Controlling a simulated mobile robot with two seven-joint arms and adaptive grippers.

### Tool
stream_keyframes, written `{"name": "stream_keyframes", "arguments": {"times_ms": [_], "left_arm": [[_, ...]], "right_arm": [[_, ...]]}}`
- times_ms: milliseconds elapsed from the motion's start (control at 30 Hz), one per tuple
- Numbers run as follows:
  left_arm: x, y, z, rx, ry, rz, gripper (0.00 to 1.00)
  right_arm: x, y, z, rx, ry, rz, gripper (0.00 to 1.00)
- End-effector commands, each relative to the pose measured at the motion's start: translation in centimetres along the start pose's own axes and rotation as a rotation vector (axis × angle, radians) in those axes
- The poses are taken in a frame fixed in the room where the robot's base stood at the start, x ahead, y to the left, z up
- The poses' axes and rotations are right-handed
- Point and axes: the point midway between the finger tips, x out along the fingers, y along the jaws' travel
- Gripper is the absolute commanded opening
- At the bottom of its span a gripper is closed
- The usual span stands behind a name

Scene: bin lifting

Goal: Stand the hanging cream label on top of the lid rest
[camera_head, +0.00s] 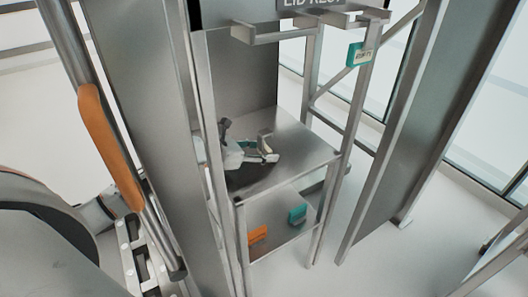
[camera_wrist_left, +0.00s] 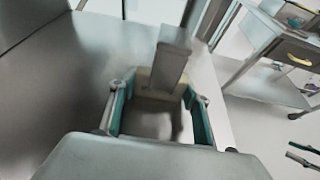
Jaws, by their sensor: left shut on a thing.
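My left gripper (camera_head: 262,150) is over the middle shelf of the metal stand. In the left wrist view its teal-padded fingers (camera_wrist_left: 158,112) are shut on the cream label (camera_wrist_left: 146,78), with a grey upright bar in front of it. The cream label (camera_head: 265,142) also shows small in the head view, partly hidden by the gripper. The lid rest (camera_head: 272,34) is the pair of metal rails at the top of the stand, under a sign cut by the frame edge. What seem to be my right gripper's fingers (camera_wrist_left: 304,158) stand apart, empty, at the wrist view's right edge.
A teal tag (camera_head: 360,53) hangs at the stand's upper right post. An orange block (camera_head: 258,234) and a teal block (camera_head: 297,214) are on the lower shelf. Stand posts and tall grey panels flank the shelf. A bench with a drawer (camera_wrist_left: 290,50) shows in the wrist view.

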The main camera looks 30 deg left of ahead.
Motion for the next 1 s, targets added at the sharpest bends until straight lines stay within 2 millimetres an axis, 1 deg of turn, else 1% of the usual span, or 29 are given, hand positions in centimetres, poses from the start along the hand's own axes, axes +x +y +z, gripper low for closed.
{"name": "stream_keyframes", "arguments": {"times_ms": [167, 333, 367, 400, 433, 733, 833, 967, 1000], "left_arm": [[-0.1, 0.1, 0.2, 0.002, -0.002, 0.001, 0.30], [0.1, 0.0, -0.2, 0.001, -0.001, 0.000, 0.30], [0.1, 0.0, -0.2, 0.001, -0.001, 0.000, 0.53], [0.1, 0.0, -0.1, 0.001, -0.001, 0.000, 0.63], [0.1, 0.0, -0.1, 0.001, -0.001, 0.000, 0.64], [0.0, 0.0, -0.1, 0.002, -0.002, 0.000, 0.64], [-0.2, 0.1, 0.4, 0.003, -0.003, 0.001, 0.64], [-1.7, 0.1, 0.1, 0.003, 0.001, 0.001, 0.64], [-2.4, 0.1, 0.1, 0.005, 0.001, 0.001, 0.64]], "right_arm": [[0.0, 0.0, -0.1, 0.000, 0.001, 0.001, 0.36], [0.1, 0.0, 0.1, 0.000, 0.000, 0.000, 0.36], [0.1, 0.0, 0.1, 0.000, 0.000, 0.000, 0.36], [0.1, 0.0, 0.1, 0.000, 0.000, 0.001, 0.36], [0.1, 0.0, 0.1, 0.000, 0.000, 0.001, 0.36], [0.0, 0.0, 0.0, 0.000, 0.001, 0.001, 0.36], [-0.1, 0.1, -0.3, -0.001, 0.003, 0.001, 0.36], [-0.1, 0.1, -0.3, 0.000, 0.004, 0.001, 0.36], [-0.1, 0.1, -0.4, -0.001, 0.004, 0.001, 0.36]]}}
